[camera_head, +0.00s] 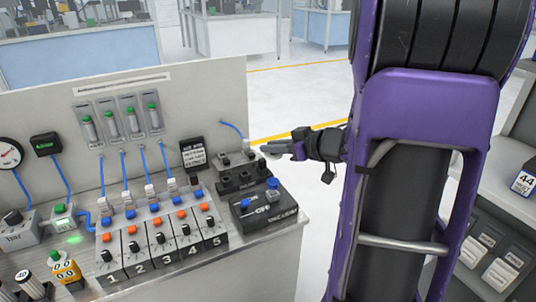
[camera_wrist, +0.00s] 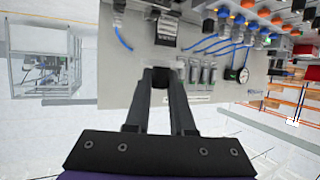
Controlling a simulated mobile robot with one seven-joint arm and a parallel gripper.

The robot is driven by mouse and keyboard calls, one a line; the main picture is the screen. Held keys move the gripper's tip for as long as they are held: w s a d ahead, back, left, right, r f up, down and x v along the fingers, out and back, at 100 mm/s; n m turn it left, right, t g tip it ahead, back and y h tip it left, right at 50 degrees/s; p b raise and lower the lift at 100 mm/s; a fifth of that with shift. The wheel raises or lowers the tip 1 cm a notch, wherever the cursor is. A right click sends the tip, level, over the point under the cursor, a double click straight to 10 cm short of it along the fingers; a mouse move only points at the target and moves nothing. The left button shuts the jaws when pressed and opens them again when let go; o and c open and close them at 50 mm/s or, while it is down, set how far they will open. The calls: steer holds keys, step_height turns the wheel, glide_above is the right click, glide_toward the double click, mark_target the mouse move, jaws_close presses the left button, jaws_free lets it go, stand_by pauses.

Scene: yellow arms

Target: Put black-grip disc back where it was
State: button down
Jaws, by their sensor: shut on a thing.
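A black box with blue knobs (camera_head: 262,207) sits below my gripper. Open floor (camera_head: 310,95) lies behind.

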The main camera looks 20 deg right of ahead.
steer(key=shift+r, duration=0.7)
steer(key=shift+w+a, duration=0.15)
steer(key=shift+a, duration=0.1)
steer(key=a+f, duration=0.3)
steer(key=a, duration=0.4)
steer(key=w+a+f+m+h, duration=0.1)
steer(key=a+f, duration=0.3)
steer(key=a, duration=0.3)
steer(key=shift+w+h, duration=0.3)
